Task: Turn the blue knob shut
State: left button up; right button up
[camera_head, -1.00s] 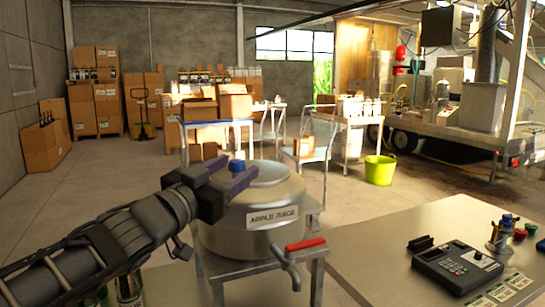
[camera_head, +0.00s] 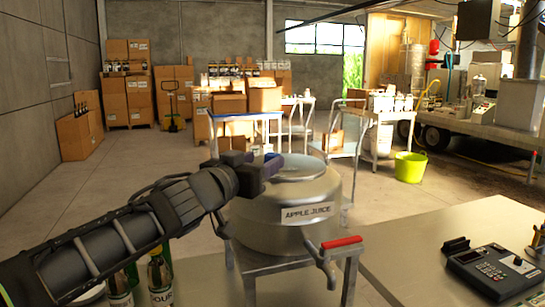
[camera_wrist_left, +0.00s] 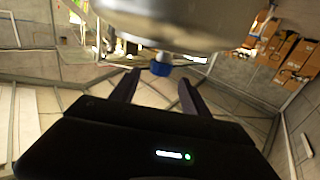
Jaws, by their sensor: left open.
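A steel tank (camera_head: 265,228) labelled "APPLE JUICE" stands on a small metal stand. My left gripper (camera_head: 268,166) is at the left edge of its lid in the head view, with open jaws. In the left wrist view, the blue knob (camera_wrist_left: 161,68) shows below the blurred tank edge (camera_wrist_left: 170,30), which looks upside down there. It lies between the lines of the two open fingers and near their tips (camera_wrist_left: 158,82); I cannot tell if they touch it. My right gripper is not in view.
A red-handled tap (camera_head: 340,243) sticks out at the tank's front right. Bottles (camera_head: 160,278) stand below my left arm. A metal table (camera_head: 420,235) with a card terminal (camera_head: 490,268) is at the right. A yellow-green bucket (camera_head: 410,167) stands behind on open floor.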

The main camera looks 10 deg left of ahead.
aim_at(269, 157)
pick_arm(q)
jog(key=x, duration=0.5)
jog(key=shift+w+d, duration=0.1)
jog(key=shift+w, duration=0.2)
jog(key=shift+c, duration=0.5)
grip_shut()
